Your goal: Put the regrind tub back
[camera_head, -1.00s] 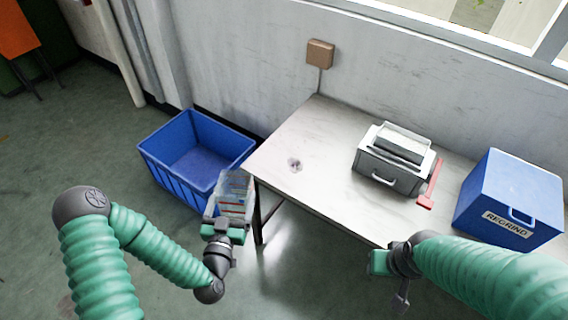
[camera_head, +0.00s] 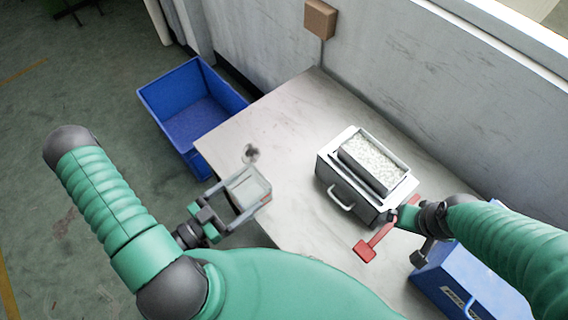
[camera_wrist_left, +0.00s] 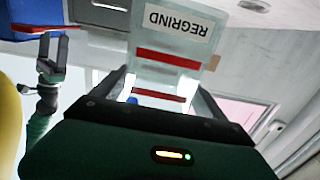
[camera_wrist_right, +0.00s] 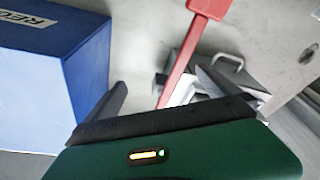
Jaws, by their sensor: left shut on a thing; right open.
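The regrind tub (camera_head: 249,186) is a clear open box, held by my left gripper (camera_head: 226,203) near the left front edge of the table. No granules show in it. In the left wrist view the tub's REGRIND label (camera_wrist_left: 180,20) appears upside down, above a red band. My left gripper is shut on the tub's near side. My right gripper (camera_head: 405,236) is open and empty, beside the grey machine and near its red lever (camera_head: 370,248). In the right wrist view the lever (camera_wrist_right: 190,50) shows between and beyond the fingers.
The grey machine (camera_head: 345,185) stands on the table (camera_head: 300,110), its top tray holding white granules. A blue REGRIND box (camera_head: 440,268) with a handle is at lower right. A blue crate (camera_head: 168,97) sits on the floor at left. The table's left part is mostly clear.

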